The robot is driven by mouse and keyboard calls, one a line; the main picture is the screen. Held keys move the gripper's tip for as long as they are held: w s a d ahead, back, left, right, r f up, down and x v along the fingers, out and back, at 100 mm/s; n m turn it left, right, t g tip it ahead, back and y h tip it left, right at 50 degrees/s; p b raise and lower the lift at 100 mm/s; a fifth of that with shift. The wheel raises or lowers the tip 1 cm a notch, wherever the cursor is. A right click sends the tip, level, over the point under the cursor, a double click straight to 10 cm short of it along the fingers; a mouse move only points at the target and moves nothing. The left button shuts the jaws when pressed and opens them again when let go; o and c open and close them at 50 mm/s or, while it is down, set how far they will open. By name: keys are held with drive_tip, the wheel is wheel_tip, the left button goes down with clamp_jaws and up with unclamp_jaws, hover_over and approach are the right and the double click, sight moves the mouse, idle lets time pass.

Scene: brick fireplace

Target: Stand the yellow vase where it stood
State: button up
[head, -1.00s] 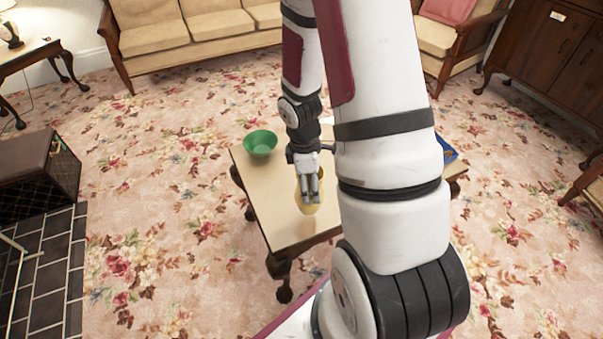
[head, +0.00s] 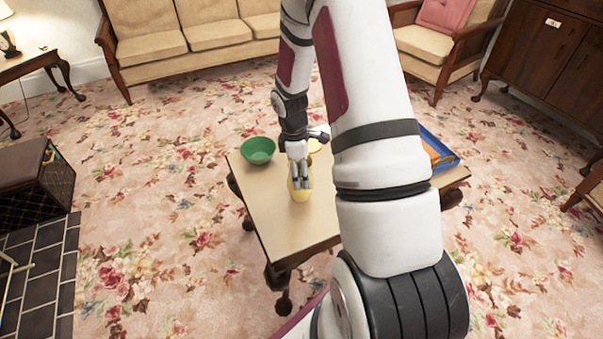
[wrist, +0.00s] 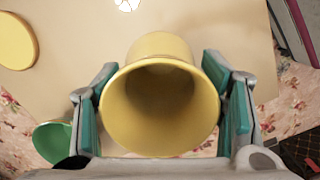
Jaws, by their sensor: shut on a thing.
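The yellow vase (head: 299,192) is between the fingers of my gripper (head: 300,178), over the middle of the low table (head: 290,232). In the wrist view the open mouth of the vase (wrist: 160,108) faces the camera, and the teal-padded fingers of my gripper (wrist: 165,105) press on its left and right sides. The vase looks empty inside. Its base is hidden, and I cannot tell whether it touches the table top.
A green bowl (head: 258,150) stands at the table's back left corner. A flat yellow round thing (wrist: 16,40) lies on the table. A blue tray (head: 446,162) with something orange is at the right, partly behind my arm. The table's near left part is bare.

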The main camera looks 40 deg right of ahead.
drive_tip(key=o, duration=1.4)
drive_tip(key=shift+o, duration=0.2)
